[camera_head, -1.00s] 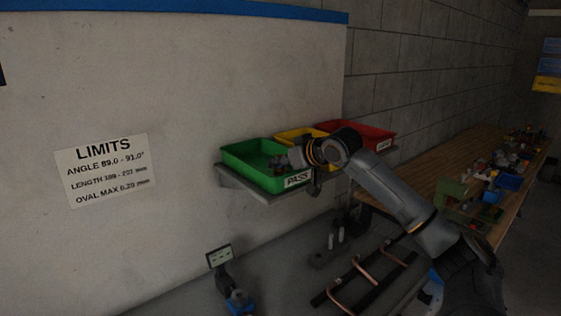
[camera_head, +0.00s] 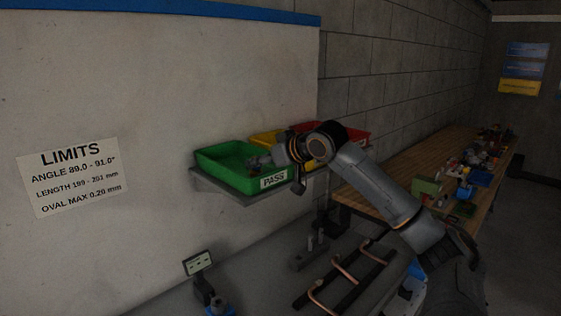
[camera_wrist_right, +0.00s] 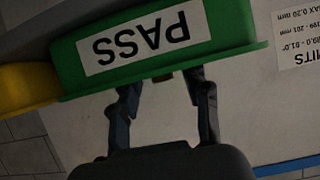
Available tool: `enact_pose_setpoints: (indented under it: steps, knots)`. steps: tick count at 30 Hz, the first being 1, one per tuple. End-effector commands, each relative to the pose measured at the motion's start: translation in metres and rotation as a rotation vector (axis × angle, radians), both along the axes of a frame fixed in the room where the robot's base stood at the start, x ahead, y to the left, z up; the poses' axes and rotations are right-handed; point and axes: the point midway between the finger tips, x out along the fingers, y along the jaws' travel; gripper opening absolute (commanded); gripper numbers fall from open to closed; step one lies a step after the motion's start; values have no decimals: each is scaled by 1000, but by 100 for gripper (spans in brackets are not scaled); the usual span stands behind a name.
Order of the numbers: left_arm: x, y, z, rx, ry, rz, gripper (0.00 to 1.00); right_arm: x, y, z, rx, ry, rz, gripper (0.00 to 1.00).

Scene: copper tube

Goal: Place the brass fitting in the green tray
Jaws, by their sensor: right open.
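The green tray (camera_head: 207,163) with a PASS label sits on a wall shelf, left of the middle in the head view. Its labelled front wall (camera_wrist_right: 228,20) shows upside down in the right wrist view. My right gripper (camera_head: 257,163) is over the tray's interior in the head view. In the wrist view its two fingers (camera_wrist_right: 163,85) are spread apart, and their tips are hidden behind the tray wall. A small brownish patch (camera_wrist_right: 163,76) shows between them at the tray's rim; it may be the brass fitting, but most of it is hidden. My left gripper is out of view.
A yellow tray (camera_head: 263,138) and a red tray (camera_head: 358,139) stand beside the green one, partly behind my arm. Below are bent copper tubes on a dark rack (camera_head: 345,275) and a small display (camera_head: 197,263). A cluttered wooden bench (camera_head: 420,150) is at right.

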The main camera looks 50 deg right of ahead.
Motion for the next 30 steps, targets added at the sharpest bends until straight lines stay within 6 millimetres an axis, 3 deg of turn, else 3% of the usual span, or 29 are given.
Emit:
enact_pose_setpoints:
  steps: [1,7,15,30]
  knots:
    - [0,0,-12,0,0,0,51,-7,1,-2,-3,-2,1,47]
    - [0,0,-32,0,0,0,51,-39,5,15,-2,-5,2,47]
    - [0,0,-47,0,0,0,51,-75,8,35,-2,-2,1,47]
    - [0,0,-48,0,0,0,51,-83,9,40,-2,1,1,47]
